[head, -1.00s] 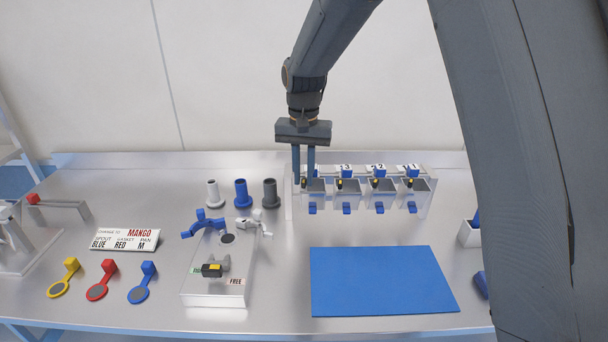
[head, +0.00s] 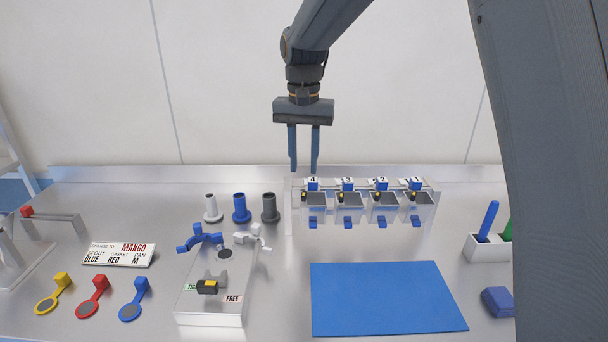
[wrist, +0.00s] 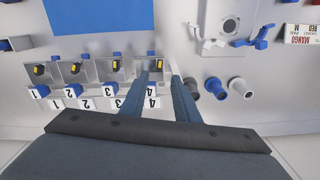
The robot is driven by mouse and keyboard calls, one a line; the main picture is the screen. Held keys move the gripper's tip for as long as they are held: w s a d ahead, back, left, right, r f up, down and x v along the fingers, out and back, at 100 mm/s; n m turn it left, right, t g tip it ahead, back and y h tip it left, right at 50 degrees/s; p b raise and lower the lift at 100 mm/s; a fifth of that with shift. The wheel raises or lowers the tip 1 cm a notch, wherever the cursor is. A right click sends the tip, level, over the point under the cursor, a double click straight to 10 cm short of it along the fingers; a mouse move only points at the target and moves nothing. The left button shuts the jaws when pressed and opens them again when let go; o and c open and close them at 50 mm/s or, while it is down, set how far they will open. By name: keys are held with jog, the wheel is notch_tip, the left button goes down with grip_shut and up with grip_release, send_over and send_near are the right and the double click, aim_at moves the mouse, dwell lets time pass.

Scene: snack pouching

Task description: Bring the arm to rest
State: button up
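My gripper (head: 304,168) hangs pointing down at the back of the steel table, just above the left end of a row of clear bins numbered 4 to 1. Its two fingers are apart with nothing between them. In the wrist view the fingers (wrist: 166,75) show beside bin 4 (wrist: 119,68), again with an empty gap. My arm comes down from the top of the head view.
A blue mat (head: 387,298) lies in front of the bins. White, blue and grey spouts (head: 241,208) stand left of them. A holder (head: 488,248) stands right.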

dwell(0.3)
jog(key=s+d+f+n+b, duration=0.1)
jog(key=s+d+f, duration=0.7)
jog(key=s, duration=0.3)
jog(key=s+d+f+n+t+b, duration=0.1)
jog(key=s+d+f, duration=0.7)
jog(key=s, duration=0.3)
jog(key=shift+s+d+f+b, duration=0.2)
jog(key=shift+s+d+b, duration=0.15)
jog(key=shift+d, duration=0.1)
